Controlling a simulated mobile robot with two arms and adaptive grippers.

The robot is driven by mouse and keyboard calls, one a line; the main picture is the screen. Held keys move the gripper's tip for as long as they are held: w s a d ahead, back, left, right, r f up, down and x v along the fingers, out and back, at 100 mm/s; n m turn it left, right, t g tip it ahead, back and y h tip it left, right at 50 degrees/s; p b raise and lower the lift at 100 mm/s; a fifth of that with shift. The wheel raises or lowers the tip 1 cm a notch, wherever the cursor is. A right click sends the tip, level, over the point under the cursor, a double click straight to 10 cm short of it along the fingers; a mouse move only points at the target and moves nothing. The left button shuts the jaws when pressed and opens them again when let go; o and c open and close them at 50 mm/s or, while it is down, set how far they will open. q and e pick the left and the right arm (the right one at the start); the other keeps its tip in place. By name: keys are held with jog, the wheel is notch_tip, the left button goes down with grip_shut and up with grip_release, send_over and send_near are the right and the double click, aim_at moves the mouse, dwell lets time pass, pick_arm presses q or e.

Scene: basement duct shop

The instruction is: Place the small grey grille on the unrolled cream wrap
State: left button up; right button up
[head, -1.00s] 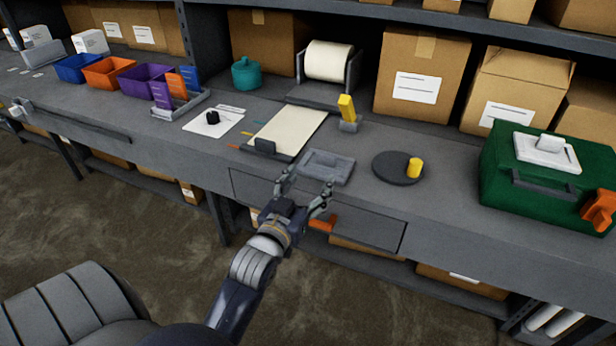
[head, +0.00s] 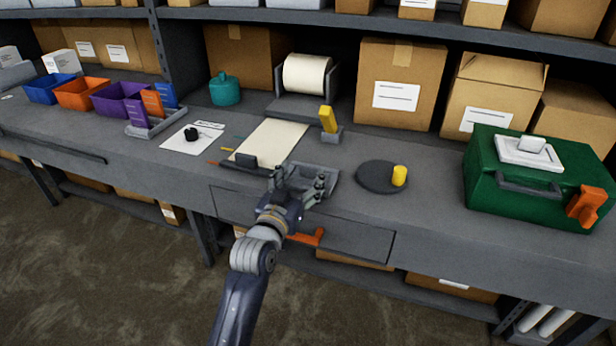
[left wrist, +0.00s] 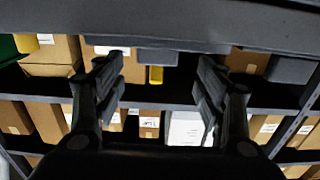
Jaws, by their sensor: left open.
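The small grey grille (head: 332,174) lies on the bench near its front edge, just right of the unrolled cream wrap (head: 273,140). The wrap lies flat, running from a roll behind it toward the bench front. My left gripper (head: 299,181) is open, its fingers over the grille and hiding much of it. The head view does not show clearly whether they touch it. The left wrist view also shows the open fingers (left wrist: 154,72) with nothing clear between them; I cannot pick out the grille there. My right gripper is not in view.
A yellow-handled tool (head: 328,120) stands behind the grille. A dark round disc (head: 376,178) with a yellow knob lies to its right, then a green toolbox (head: 530,207). A dark block (head: 245,160) sits at the wrap's near end. A shelf overhangs the bench back.

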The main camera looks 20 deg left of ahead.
aim_at(309, 165)
pick_arm(q)
jog(key=shift+w+d+r, duration=0.1)
jog(key=shift+w, duration=0.5)
jog(key=w, duration=0.4)
jog(key=shift+d+p, duration=0.2)
jog(key=shift+p, duration=0.2)
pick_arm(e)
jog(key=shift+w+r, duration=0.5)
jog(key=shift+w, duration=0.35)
pick_arm(q)
jog(key=c, duration=1.4)
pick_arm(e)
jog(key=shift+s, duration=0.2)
pick_arm(q)
jog(key=shift+o, duration=0.2)
